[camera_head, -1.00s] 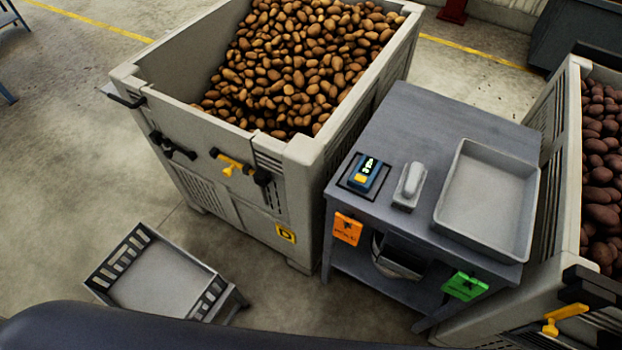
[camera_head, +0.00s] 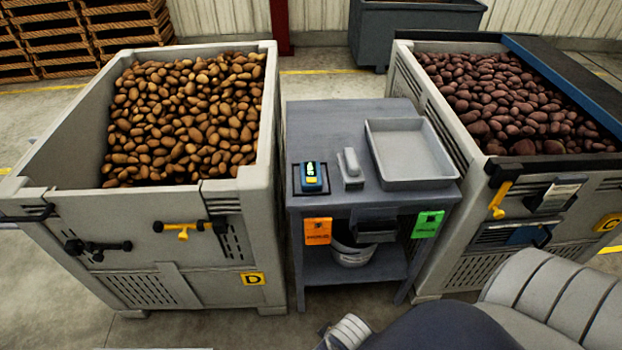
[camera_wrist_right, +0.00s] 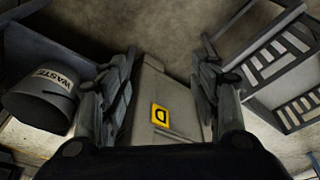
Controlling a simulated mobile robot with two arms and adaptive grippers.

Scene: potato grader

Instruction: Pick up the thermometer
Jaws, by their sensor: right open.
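A small blue device with a lit display and a yellow patch, which looks like the thermometer (camera_head: 311,176), lies on a dark square mat at the left front of the grey table (camera_head: 345,112) in the head view. My right gripper (camera_wrist_right: 168,60) is open and empty in the right wrist view, with the grey bin's front and its yellow D label between and beyond its fingers. The thermometer is not in the wrist view. In the head view my right arm shows at the lower right. My left gripper is not in view.
A grey handled object (camera_head: 351,168) stands just right of the thermometer, then a shallow tray (camera_head: 447,180). Potato bins (camera_head: 271,130) (camera_head: 410,90) flank the table. Orange (camera_head: 318,231) and green (camera_head: 427,224) tags hang in front. A waste bucket (camera_wrist_right: 42,97) sits below.

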